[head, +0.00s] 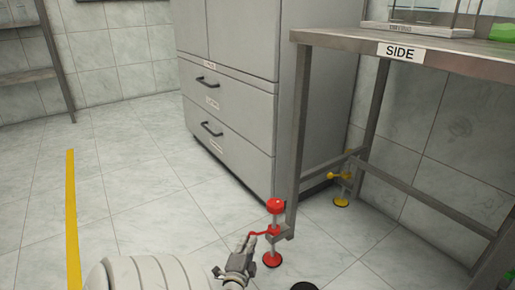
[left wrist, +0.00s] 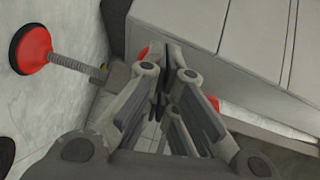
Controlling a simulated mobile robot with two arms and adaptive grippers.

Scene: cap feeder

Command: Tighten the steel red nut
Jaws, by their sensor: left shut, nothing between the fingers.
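A red-marked levelling foot stands at the near leg of the steel table in the head view. It has a red round top (head: 275,206), a red nut with a side handle (head: 262,233) at mid-height and a red disc base (head: 272,260). My left gripper (head: 247,242) is shut and empty, its fingertips close beside the nut's handle. Contact cannot be told. In the left wrist view my left gripper (left wrist: 165,80) hides most of the nut; small red parts show on both sides of the fingers. A red disc (left wrist: 32,47) on a threaded rod (left wrist: 75,66) is at upper left. My right gripper is not seen.
The table (head: 430,45) labelled SIDE stands at right, its near leg (head: 297,140) just behind the red foot. A yellow foot (head: 341,202) with a yellow handle is farther back. A grey cabinet (head: 228,95) stands behind. The tiled floor at left is clear, with a yellow line (head: 71,215).

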